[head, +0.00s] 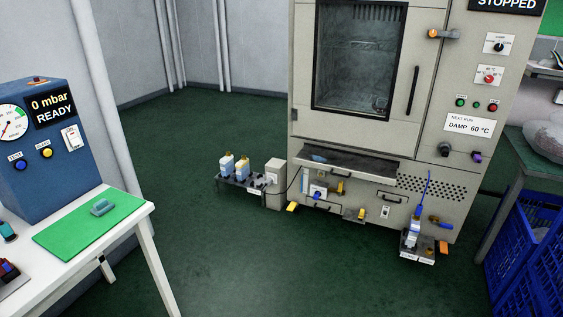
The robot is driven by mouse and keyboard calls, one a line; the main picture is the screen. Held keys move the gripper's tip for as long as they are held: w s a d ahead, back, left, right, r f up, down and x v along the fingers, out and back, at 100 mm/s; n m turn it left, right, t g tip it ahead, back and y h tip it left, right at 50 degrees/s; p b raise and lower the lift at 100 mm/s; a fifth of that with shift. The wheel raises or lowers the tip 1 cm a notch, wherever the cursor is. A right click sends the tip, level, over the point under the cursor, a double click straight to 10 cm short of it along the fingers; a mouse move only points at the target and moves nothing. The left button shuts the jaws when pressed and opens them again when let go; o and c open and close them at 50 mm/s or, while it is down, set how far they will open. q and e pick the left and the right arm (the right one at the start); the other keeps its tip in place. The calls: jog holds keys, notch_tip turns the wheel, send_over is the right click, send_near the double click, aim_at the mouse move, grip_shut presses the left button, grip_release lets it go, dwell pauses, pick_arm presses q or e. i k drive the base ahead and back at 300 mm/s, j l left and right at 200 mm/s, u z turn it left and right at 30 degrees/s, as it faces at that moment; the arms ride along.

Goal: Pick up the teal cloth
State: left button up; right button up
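A small teal-grey bundle (103,207), which looks like the teal cloth, lies on a flat green mat (75,236) on the white table at the left. It is near the mat's upper middle and nothing covers it. It is too small to make out its folds. Neither my left nor my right gripper shows in the head view.
The white table (143,211) also carries a blue gauge box (75,180) behind the mat and a dark tray at the left edge. A tall beige oven cabinet (350,140) stands at centre right, blue crates (535,250) at far right.

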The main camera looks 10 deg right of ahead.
aim_at(103, 206)
jog(key=i+j+u, duration=0.2)
jog(key=i, duration=0.2)
jog(key=i+j+u, duration=0.1)
jog(key=i+u, duration=0.15)
jog(key=i, duration=0.2)
